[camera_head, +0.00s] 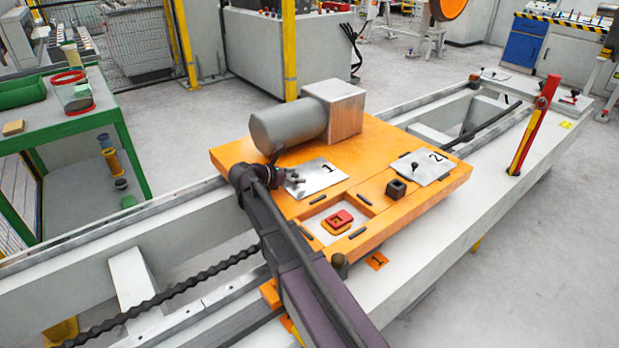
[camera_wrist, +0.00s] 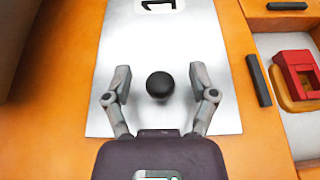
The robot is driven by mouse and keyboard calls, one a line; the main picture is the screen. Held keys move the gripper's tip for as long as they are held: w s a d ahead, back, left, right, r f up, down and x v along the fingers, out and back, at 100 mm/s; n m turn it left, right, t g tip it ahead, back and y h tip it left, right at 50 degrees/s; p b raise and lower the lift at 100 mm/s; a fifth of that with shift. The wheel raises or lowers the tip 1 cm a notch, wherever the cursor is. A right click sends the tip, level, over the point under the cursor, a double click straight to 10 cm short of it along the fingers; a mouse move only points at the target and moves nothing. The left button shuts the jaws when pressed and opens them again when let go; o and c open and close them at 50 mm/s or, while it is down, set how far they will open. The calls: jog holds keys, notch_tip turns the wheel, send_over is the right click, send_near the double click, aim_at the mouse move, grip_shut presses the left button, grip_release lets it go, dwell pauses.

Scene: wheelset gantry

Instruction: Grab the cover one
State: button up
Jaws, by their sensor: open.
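Cover one is a silver plate marked 1 (camera_head: 325,179) lying on the orange platform, left of the plate marked 2. In the wrist view cover one (camera_wrist: 195,48) fills the middle, with a round black knob (camera_wrist: 160,85) on it. My gripper (camera_head: 295,180) is over the near left part of cover one in the head view. In the wrist view my gripper (camera_wrist: 160,88) is open, one finger on each side of the knob, with a gap on both sides. The knob is hidden by my gripper in the head view.
The orange platform (camera_head: 235,155) also carries a grey motor (camera_head: 290,128) behind cover one. Cover two (camera_head: 422,170) has its own black knob. A black block (camera_head: 396,188) and a red and yellow piece (camera_head: 338,221) in a recess lie nearby.

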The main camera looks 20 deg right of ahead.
grip_shut()
jog(key=shift+r, duration=0.2)
notch_tip(320, 180, up, 4)
jog(key=p, duration=0.4)
jog(key=shift+f, duration=0.2)
jog(key=s+r+p, duration=0.1)
jog(key=s, duration=1.5)
jog(key=shift+a, duration=0.4)
